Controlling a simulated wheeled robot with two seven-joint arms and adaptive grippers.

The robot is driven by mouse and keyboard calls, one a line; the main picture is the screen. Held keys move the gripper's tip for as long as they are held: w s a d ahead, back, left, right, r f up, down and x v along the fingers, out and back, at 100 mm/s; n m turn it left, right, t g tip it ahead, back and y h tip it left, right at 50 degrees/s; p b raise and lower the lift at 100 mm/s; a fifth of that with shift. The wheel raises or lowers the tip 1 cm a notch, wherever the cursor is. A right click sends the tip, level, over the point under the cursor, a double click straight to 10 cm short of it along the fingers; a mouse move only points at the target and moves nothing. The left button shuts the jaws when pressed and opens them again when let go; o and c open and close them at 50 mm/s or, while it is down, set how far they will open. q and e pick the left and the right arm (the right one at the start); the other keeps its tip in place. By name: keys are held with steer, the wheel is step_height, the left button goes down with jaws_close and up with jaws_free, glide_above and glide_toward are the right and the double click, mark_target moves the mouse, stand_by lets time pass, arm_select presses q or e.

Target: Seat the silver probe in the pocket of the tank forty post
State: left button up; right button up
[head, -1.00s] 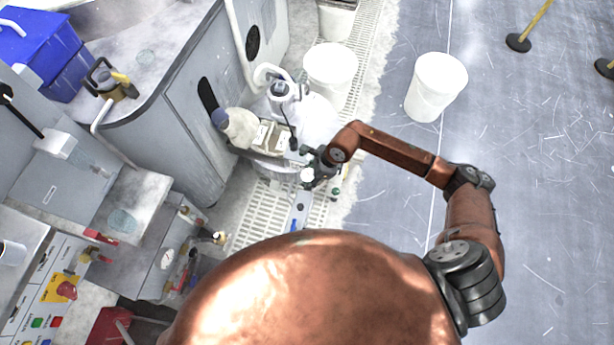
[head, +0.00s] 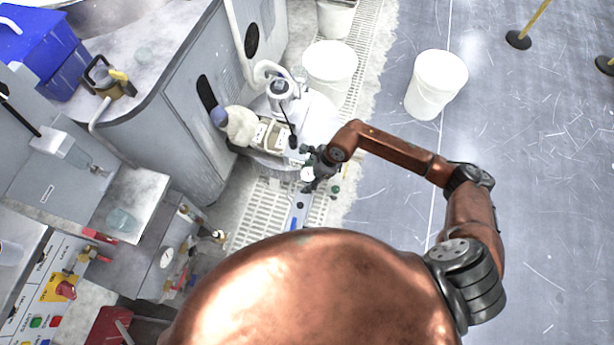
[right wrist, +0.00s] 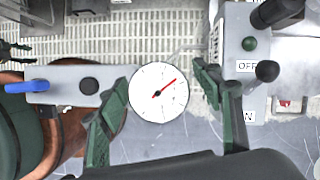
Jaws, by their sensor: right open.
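My right gripper (right wrist: 163,82) is open in the right wrist view. Its two green fingers stand on either side of a round white dial with a red needle (right wrist: 158,92), with gaps between. I cannot tell whether the dial tops the silver probe; no probe stem shows. In the head view my right gripper (head: 319,172) is at the end of the copper arm, beside the small white dial (head: 308,174). I cannot make out a post marked forty or its pocket.
A grey bar with a blue end (right wrist: 65,86) lies left of the dial. White buckets (head: 437,85) stand on the floor. A cluttered bench (head: 150,65) fills the left; open floor lies right.

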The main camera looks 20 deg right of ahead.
steer(key=v, duration=1.2)
steer(key=shift+a, duration=0.1)
